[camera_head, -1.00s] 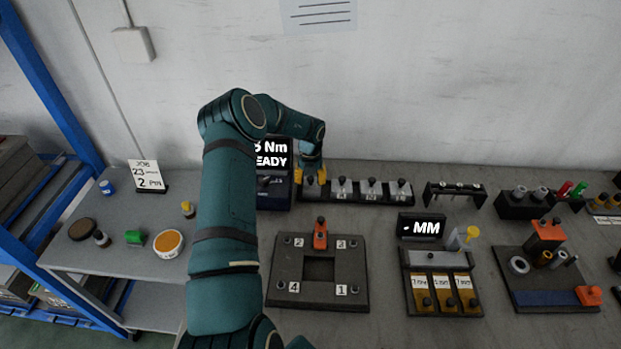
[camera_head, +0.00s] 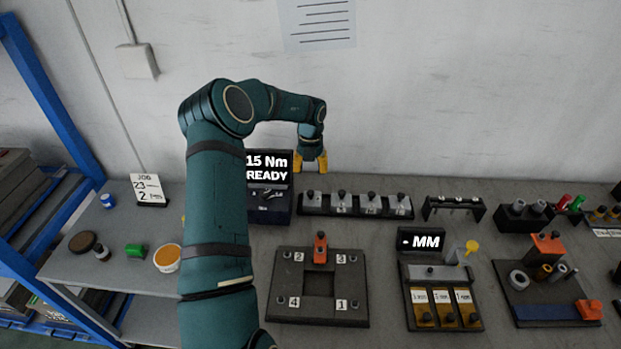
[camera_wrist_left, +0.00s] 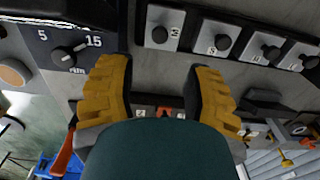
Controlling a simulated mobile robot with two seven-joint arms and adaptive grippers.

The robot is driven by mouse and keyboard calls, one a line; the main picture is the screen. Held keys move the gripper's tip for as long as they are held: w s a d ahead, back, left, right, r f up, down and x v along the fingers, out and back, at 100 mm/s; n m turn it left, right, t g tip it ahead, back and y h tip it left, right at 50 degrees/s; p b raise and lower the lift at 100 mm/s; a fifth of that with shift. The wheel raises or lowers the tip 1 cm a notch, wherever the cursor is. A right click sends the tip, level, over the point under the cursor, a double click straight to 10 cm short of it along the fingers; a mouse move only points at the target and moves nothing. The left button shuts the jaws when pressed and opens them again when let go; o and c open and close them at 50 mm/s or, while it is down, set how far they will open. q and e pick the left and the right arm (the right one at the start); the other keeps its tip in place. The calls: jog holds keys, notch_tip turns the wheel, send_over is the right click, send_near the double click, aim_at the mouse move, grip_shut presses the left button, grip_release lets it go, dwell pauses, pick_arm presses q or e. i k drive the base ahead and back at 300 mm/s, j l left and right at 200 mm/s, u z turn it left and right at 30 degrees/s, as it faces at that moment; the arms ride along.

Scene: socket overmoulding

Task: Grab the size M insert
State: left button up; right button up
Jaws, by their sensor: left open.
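A row of silver inserts with black knobs stands in a dark rack (camera_head: 357,211) at the back of the bench. The leftmost insert (camera_head: 312,200) looks like size M. In the left wrist view its label seems to read M (camera_wrist_left: 163,28), with an S insert (camera_wrist_left: 217,39) to its right. My left gripper (camera_head: 314,166) has yellow fingertips and is open and empty, in the air above the leftmost insert. In the left wrist view my left gripper (camera_wrist_left: 160,68) has its fingers apart, with no insert between them. My right gripper is not in view.
A torque unit (camera_head: 268,185) reading 15 Nm READY stands just left of the rack. A numbered fixture plate (camera_head: 283,310) with an orange clamp lies in front.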

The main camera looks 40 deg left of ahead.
aim_at(370, 204)
jog(key=k+l, duration=0.35)
jog(key=l, duration=0.15)
jog(key=k+l, duration=0.4)
jog(key=l, duration=0.1)
